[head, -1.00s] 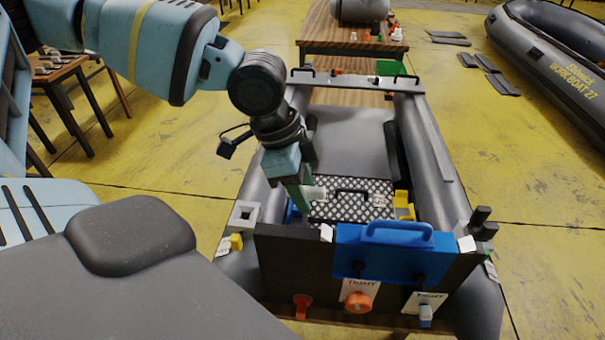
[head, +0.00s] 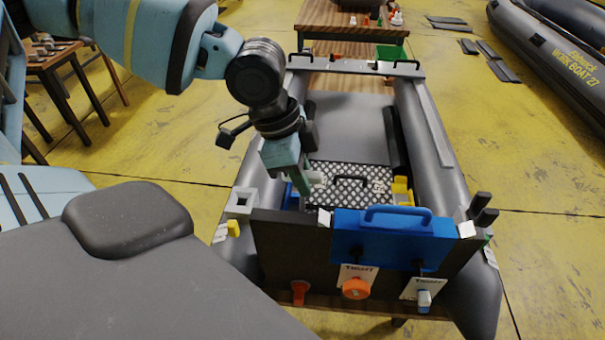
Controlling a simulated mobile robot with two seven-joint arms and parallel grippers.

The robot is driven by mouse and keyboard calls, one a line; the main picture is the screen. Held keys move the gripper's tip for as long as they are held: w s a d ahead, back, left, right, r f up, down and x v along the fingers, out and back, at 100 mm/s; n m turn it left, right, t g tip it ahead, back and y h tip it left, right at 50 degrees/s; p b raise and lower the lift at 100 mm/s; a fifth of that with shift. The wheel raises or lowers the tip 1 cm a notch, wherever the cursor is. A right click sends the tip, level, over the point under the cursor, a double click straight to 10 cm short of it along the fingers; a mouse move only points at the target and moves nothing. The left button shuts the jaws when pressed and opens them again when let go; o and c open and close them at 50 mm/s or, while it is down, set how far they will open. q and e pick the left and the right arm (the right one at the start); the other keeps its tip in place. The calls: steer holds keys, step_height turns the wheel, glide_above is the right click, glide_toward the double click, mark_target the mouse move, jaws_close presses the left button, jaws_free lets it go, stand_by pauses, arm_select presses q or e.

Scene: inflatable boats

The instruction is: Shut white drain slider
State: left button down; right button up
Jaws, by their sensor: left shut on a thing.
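My left gripper (head: 305,190) reaches down into the boat just inside the dark transom board (head: 285,240), at its left end. It is shut, with its green fingertips at a small white part (head: 317,179) that looks like the white drain slider. The fingers and the board hide most of that part, so its travel and how far it is shut cannot be seen. My right gripper is not in view.
A blue box with a handle (head: 385,236) hangs on the transom. Orange (head: 355,289) and white (head: 423,299) knobs sit below, by tags. A black mesh panel (head: 352,186) lies inside the boat. A wooden table (head: 340,17) stands behind; another boat (head: 555,60) lies right.

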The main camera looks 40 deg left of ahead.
arm_select(q)
steer(key=shift+f, duration=0.15)
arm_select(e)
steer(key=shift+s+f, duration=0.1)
arm_select(q)
steer(key=shift+s+f+b, duration=0.1)
steer(key=shift+f+b, duration=1.15)
steer(key=shift+f, duration=1.1)
steer(key=c, duration=1.4)
jaws_free()
steer(key=shift+r, duration=0.1)
steer(key=shift+o, duration=0.8)
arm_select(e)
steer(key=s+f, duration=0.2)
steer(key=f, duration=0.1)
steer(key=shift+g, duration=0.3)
arm_select(q)
steer(key=shift+r, duration=0.1)
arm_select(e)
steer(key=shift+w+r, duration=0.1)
arm_select(q)
steer(key=shift+r+p, duration=1.55)
steer(key=shift+r, duration=0.95)
steer(key=shift+r+p, duration=0.5)
steer(key=shift+r, duration=0.5)
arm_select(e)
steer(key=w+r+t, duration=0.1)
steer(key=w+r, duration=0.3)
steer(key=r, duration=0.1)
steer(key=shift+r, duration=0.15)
